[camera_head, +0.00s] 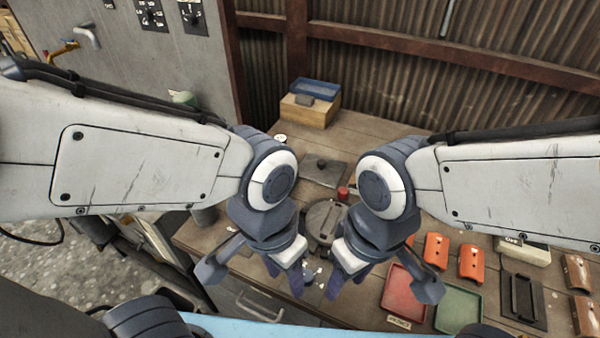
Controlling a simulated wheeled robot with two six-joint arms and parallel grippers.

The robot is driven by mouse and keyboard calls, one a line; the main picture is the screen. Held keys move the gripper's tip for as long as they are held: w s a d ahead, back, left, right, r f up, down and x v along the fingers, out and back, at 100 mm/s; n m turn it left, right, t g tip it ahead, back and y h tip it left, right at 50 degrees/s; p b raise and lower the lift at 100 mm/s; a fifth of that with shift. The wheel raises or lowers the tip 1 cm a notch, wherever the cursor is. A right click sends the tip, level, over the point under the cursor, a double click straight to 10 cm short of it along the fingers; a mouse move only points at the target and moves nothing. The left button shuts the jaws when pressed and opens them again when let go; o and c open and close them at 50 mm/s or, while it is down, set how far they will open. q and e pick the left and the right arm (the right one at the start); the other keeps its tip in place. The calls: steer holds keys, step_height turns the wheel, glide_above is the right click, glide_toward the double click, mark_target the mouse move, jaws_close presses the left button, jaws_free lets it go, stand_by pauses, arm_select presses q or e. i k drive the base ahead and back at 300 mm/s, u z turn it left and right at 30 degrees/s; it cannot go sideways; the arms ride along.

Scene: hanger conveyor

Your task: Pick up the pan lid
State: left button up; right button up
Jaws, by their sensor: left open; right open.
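A round grey lid-like object (323,214), which looks like the pan lid, lies on the wooden table between my two wrists. Its near part and sides are partly hidden by my grippers. My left gripper (284,277) is open and points down at the lid's near left side. My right gripper (348,277) is open and points down at its near right side. Both look empty. I cannot tell whether any finger touches the lid.
A dark square plate with a small knob (322,167) lies behind the lid, and a small red object (343,194) stands close by. A red tray (404,296), a green tray (458,308) and orange parts (437,247) lie to the right. A wooden box (308,110) stands at the back.

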mark_target(326, 171)
steer(key=z, duration=0.2)
steer(key=k, duration=0.95)
steer(key=u, duration=0.75)
steer(key=i, duration=1.15)
steer(key=z, duration=0.45)
